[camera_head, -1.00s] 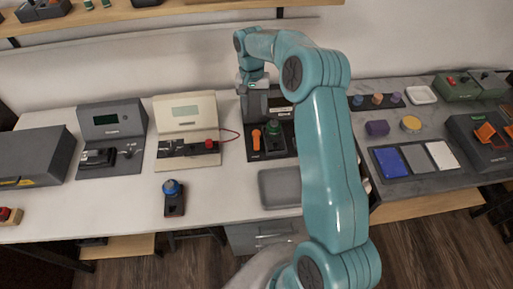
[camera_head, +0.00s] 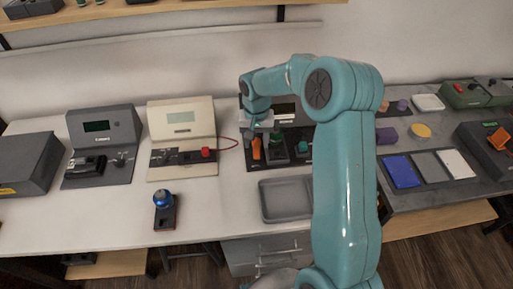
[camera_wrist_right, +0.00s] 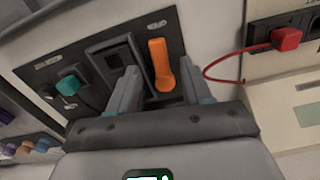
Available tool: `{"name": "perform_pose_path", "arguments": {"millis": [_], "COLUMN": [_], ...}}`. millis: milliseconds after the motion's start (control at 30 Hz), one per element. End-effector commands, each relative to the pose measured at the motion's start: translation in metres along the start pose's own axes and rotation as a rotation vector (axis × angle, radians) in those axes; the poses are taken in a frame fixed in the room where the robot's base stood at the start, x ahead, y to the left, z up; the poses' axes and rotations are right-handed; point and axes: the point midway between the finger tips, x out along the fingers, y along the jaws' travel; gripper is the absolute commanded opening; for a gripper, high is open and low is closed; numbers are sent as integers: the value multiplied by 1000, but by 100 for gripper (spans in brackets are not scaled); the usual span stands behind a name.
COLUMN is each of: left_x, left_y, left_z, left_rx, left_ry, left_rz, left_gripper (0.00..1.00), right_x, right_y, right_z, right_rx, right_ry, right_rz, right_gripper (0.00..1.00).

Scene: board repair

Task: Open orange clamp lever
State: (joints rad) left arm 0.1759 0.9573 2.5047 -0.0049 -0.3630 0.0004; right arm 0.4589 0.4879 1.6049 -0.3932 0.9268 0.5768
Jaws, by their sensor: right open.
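The orange clamp lever (camera_head: 256,149) stands on a dark panel of the tester at the back of the white bench. In the right wrist view the lever (camera_wrist_right: 161,64) lies between the two fingers of my right gripper (camera_wrist_right: 159,75). The fingers are open, with a gap showing on either side of the lever. In the head view my right gripper (camera_head: 260,122) is just above the lever, partly hidden by my own arm. I cannot tell its exact height over the lever. My left gripper is not in view.
A cream tester (camera_head: 181,125) with a red plug (camera_wrist_right: 286,39) and cable is to the left. A grey tray (camera_head: 286,199) lies in front.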

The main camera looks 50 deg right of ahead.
Motion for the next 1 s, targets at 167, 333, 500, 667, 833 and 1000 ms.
{"name": "perform_pose_path", "arguments": {"millis": [167,333,500,667,833,1000], "left_x": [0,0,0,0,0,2], "left_y": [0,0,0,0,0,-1], "left_z": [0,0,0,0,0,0], "left_rx": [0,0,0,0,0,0], "left_ry": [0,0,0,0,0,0], "left_rz": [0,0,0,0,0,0], "left_gripper": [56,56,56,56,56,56], "right_x": [28,38,39,39,39,39], "right_y": [1,0,0,0,0,4], "right_z": [0,0,0,0,0,-1], "right_rx": [-1,0,0,0,0,-77], "right_ry": [-3,0,0,0,0,1], "right_rz": [2,0,0,0,0,0], "right_gripper": [49,49,49,26,0,0]}}
